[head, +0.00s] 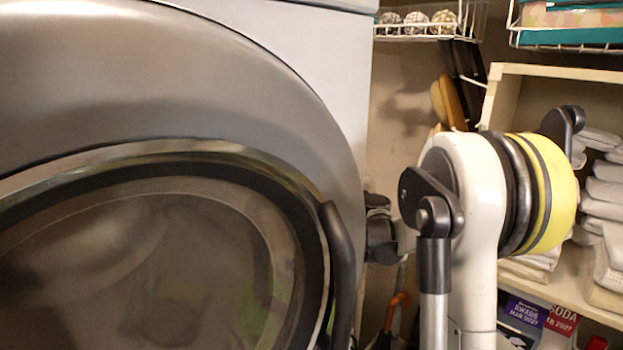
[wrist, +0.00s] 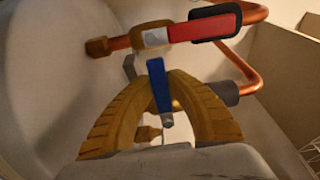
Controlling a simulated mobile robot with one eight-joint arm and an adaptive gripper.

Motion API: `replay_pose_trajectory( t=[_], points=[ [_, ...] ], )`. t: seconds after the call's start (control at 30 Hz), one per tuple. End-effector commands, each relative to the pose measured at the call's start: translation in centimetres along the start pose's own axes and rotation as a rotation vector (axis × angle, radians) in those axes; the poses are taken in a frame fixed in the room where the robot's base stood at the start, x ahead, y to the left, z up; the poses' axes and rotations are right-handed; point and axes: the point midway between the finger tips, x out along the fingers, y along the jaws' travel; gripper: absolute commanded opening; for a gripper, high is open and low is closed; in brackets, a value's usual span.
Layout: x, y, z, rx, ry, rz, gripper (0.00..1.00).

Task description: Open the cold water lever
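A blue lever (wrist: 159,88), the cold-water colour, shows in the middle of the wrist view. It hangs down from a pale valve body and its free end points toward the camera. My gripper (wrist: 163,79) has its two yellow-brown fingers drawn together with the blue lever between their tips, and both tips appear to touch it. A red lever (wrist: 205,27) with a dark end lies across the top, just above the fingertips. In the head view the levers and my fingers are hidden behind the washing machine.
Copper pipes (wrist: 247,73) run close behind and right of my fingers. A pale wall (wrist: 45,75) is at the left. In the head view the washing machine (head: 230,60) fills the left, and shelves with folded towels (head: 603,190) stand at the right.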

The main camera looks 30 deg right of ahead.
Motion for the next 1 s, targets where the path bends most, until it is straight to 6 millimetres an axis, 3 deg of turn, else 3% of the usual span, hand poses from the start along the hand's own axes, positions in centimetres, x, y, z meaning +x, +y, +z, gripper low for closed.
replay_pose_trajectory(
  t=[0.53, 1.0],
  points=[
    [0.0, -0.5, 0.0, 0.067, 0.000, 0.000, 0.00],
    [0.0, -2.9, -0.7, 0.449, 0.001, -0.001, 0.00]
  ],
)
